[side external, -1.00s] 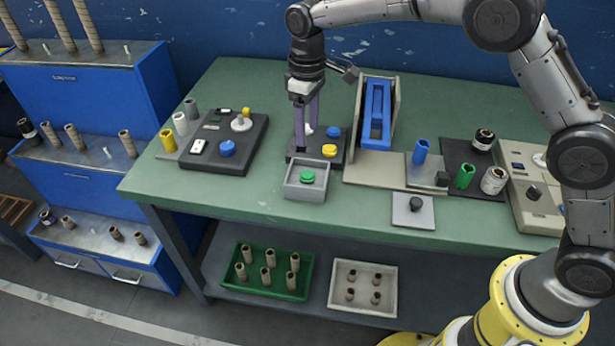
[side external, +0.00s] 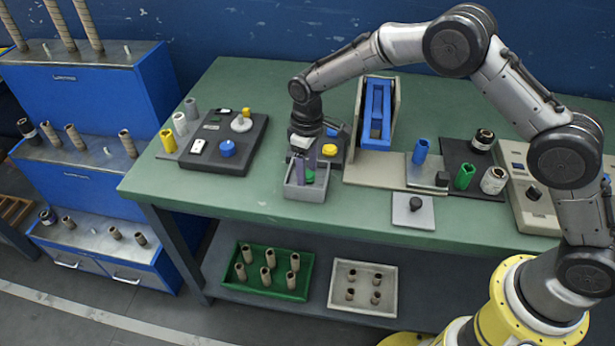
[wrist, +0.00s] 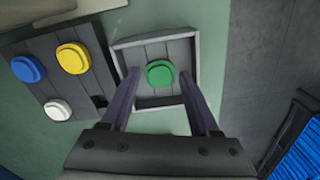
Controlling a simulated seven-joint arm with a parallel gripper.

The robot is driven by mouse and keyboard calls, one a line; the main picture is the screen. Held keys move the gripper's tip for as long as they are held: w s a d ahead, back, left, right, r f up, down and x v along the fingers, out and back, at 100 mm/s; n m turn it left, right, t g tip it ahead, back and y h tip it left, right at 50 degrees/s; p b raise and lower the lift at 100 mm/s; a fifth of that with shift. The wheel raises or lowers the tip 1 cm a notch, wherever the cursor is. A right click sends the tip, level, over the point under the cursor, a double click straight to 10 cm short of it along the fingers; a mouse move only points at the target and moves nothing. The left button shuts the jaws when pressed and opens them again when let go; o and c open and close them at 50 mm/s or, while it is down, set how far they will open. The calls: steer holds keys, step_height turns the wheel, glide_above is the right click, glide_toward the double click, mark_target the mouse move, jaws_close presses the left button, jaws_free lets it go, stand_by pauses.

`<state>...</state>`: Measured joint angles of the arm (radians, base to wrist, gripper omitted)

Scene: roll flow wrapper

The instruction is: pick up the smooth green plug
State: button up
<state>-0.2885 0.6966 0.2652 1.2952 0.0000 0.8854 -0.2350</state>
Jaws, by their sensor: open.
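The smooth green plug (wrist: 160,73) lies in a small grey square tray (wrist: 152,44) in the wrist view. It looks round with a raised top. In the side view the plug (side external: 309,176) is partly hidden behind my gripper, inside the grey tray (side external: 304,195). My gripper (side external: 304,177) points down over the tray. In the wrist view my gripper (wrist: 158,80) is open, with one purple finger on each side of the plug and a gap to it on both sides. I cannot tell the exact height of the fingertips over the tray floor.
A dark board beside the tray holds a yellow plug (wrist: 72,58), a blue plug (wrist: 28,69) and a white plug (wrist: 59,109). A blue and beige stand (side external: 376,115) rises behind to the right. A grey plate with a dark knob (side external: 414,211) lies right of the tray.

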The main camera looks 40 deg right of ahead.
steer(key=shift+f, duration=0.2)
jaws_close()
stand_by(0.3)
